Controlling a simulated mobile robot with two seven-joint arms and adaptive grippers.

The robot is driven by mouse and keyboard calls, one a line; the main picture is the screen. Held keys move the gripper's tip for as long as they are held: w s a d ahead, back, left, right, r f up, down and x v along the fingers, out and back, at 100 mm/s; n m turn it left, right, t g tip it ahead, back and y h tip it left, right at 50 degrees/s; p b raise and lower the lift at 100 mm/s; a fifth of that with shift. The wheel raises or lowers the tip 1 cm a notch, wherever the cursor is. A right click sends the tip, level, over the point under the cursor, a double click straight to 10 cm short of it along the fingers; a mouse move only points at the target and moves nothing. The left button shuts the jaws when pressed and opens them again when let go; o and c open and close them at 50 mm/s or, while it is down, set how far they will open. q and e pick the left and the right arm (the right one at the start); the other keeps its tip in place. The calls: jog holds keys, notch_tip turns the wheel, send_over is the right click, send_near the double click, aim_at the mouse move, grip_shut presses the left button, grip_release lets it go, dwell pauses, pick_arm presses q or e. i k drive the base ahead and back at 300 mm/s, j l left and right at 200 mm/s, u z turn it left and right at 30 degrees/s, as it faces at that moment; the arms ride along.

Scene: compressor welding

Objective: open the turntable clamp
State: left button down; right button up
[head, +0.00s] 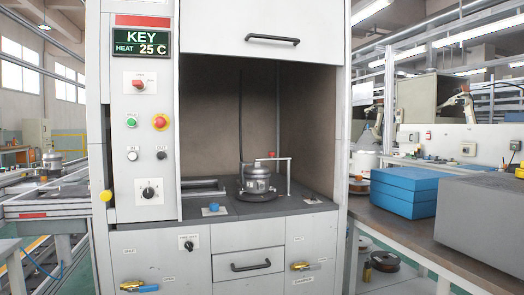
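Inside the open cabinet bay, a dark round turntable (237,208) sits on the dark work surface. A silver compressor (257,182) stands upright on it. A thin white clamp-like post with a horizontal arm (289,174) rises at the right of the compressor, its arm reaching left over the top. A small red piece (271,155) shows at the arm's left end; I cannot tell whether it touches the compressor. Small labelled switch (188,244) is on the cabinet front below; its label is too small to read. Neither of my grippers is in view.
The left control panel has a "KEY HEAT 25 C" display (141,42), an emergency stop (160,122) and a rotary switch (148,192). A blue knob (214,207) sits at the bay's front. Brass valves (305,266) stick out below. Blue boxes (403,191) stand on the right bench.

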aim_at(271, 154)
jog(key=i+l, duration=0.15)
jog(key=i, duration=0.25)
jog(key=i+l, duration=0.15)
jog(key=i, duration=0.3)
jog(key=i+l, duration=0.15)
jog(key=i, duration=0.25)
jog(key=i+l+u, duration=0.45)
jog(key=i+l, duration=0.4)
jog(key=i+l+z, duration=0.1)
jog(key=z, duration=0.2)
jog(key=l+u, duration=0.15)
jog(key=u, duration=0.2)
